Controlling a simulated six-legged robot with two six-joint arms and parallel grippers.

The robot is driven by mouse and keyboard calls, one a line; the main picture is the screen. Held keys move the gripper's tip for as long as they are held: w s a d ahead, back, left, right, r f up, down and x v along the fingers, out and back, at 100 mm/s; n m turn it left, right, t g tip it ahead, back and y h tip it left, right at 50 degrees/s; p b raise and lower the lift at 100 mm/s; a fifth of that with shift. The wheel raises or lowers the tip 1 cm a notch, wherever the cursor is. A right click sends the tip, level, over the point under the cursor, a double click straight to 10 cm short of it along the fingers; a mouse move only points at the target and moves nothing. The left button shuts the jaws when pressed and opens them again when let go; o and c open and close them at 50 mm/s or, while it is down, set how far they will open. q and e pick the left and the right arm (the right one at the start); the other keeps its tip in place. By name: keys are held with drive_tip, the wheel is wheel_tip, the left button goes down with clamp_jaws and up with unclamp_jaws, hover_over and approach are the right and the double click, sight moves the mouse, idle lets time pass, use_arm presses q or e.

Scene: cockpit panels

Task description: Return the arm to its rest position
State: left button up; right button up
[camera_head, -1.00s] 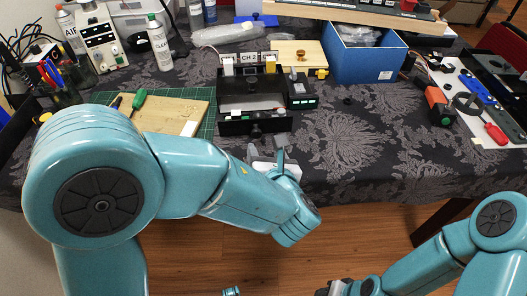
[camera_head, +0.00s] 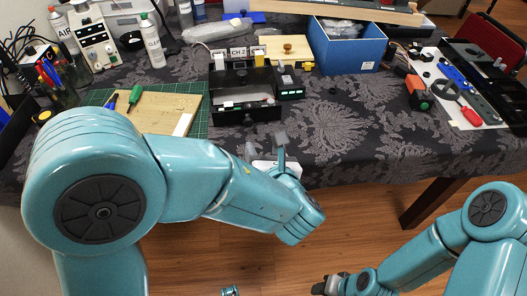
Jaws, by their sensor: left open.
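My left arm (camera_head: 235,190) comes in from the left and reaches across the front of the table. My left gripper (camera_head: 267,146) is open and empty, just in front of the black panel box (camera_head: 243,115). Its two fingers point toward the box and stand apart. My right arm (camera_head: 440,245) is bent low at the right, over the floor and clear of the table. Its gripper end (camera_head: 330,286) shows at the bottom edge, partly cut off, and I cannot tell how its jaws stand.
The patterned tablecloth (camera_head: 350,130) is bare right of the box. A green cutting mat (camera_head: 201,124) with a wooden board (camera_head: 160,112) lies left. A blue box (camera_head: 345,62) stands behind. Tools and an orange-black device (camera_head: 419,94) lie right. Wooden floor (camera_head: 340,225) is in front.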

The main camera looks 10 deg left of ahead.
idle(0.4)
use_arm(q)
drive_tip(key=s+a+f+n+g+h+p, duration=0.1)
drive_tip(key=s+f+n+g+h+p, duration=0.4)
drive_tip(key=n, duration=1.3)
drive_tip(key=s+a+f+n+g+h+p, duration=0.1)
drive_tip(key=s+f+n+g+h+p, duration=0.4)
drive_tip(key=s+f+n, duration=0.9)
drive_tip(key=f+n+g+p, duration=0.1)
drive_tip(key=n, duration=0.2)
drive_tip(key=shift+a+f+n+g+p, duration=0.2)
drive_tip(key=shift+f+n+g+p, duration=0.1)
drive_tip(key=shift+n+p, duration=0.1)
drive_tip(key=shift+r, duration=0.1)
